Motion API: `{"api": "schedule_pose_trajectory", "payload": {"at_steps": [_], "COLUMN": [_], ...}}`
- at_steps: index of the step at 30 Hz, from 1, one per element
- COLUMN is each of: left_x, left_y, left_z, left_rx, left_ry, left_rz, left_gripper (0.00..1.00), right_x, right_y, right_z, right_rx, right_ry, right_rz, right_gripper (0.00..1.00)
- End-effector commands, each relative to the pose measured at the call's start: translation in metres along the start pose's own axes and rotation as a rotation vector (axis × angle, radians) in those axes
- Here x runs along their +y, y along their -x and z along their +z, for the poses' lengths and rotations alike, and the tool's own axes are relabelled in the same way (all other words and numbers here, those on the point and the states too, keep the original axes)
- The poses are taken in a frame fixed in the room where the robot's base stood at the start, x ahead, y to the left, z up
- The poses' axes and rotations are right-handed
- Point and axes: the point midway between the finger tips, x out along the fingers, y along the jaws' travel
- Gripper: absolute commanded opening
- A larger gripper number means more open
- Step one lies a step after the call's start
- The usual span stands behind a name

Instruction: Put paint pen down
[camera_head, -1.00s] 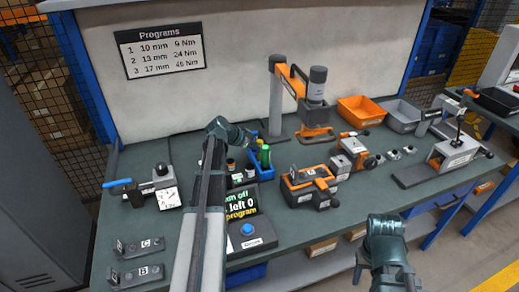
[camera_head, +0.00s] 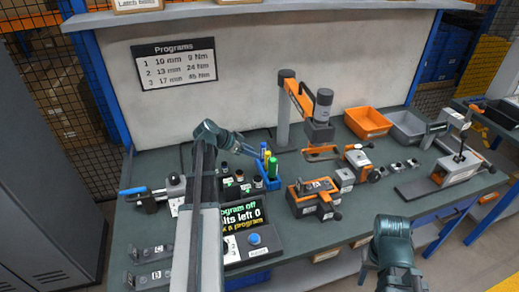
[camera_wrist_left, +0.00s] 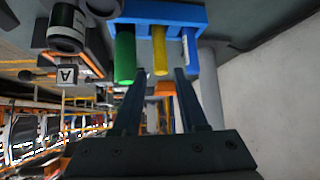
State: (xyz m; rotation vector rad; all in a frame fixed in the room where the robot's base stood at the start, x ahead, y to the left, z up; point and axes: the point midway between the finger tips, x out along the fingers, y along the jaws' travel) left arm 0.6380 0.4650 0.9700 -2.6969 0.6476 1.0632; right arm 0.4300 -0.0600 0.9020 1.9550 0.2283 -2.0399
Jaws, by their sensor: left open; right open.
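A blue pen holder (camera_head: 271,182) on the bench holds a green pen (camera_head: 273,167), a yellow pen (camera_head: 267,157) and a blue-and-white pen (camera_head: 262,149). In the left wrist view the holder (camera_wrist_left: 165,12) is at the top, with the green pen (camera_wrist_left: 124,55), yellow pen (camera_wrist_left: 159,50) and blue-and-white pen (camera_wrist_left: 189,46) in a row. My left gripper (camera_head: 249,152) is just left of the pens. My right gripper (camera_head: 363,268) is low at front right, mostly hidden, away from the pens.
A display box (camera_head: 252,238) with a blue button stands in front of the holder. Small dark pots (camera_head: 228,173) stand left of it. An orange-handled fixture (camera_head: 313,197) is to the right, an orange-and-grey press arm (camera_head: 320,105) behind. Orange and grey bins (camera_head: 367,122) stand at back right.

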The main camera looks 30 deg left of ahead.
Motion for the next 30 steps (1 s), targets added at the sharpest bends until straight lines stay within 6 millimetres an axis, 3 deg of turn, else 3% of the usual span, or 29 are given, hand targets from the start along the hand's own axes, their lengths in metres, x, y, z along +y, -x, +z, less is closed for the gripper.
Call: {"api": "schedule_pose_trajectory", "payload": {"at_steps": [1,6,30], "left_x": [0.000,0.000,0.000], "left_y": [0.010,0.020,0.021], "left_z": [-0.002,-0.001,0.001], "left_rx": [0.000,0.000,0.000], "left_ry": [0.001,0.000,0.000], "left_rz": [-0.001,0.001,0.000], "left_gripper": [0.42,0.42,0.42], "right_x": [0.001,0.001,0.001], "right_y": [0.008,0.014,0.014], "right_z": [0.001,0.001,0.001], "right_rx": [0.000,0.000,0.000], "right_ry": [0.000,0.000,0.000], "right_rz": [0.000,0.000,0.000], "right_gripper": [0.50,0.50,0.50]}}
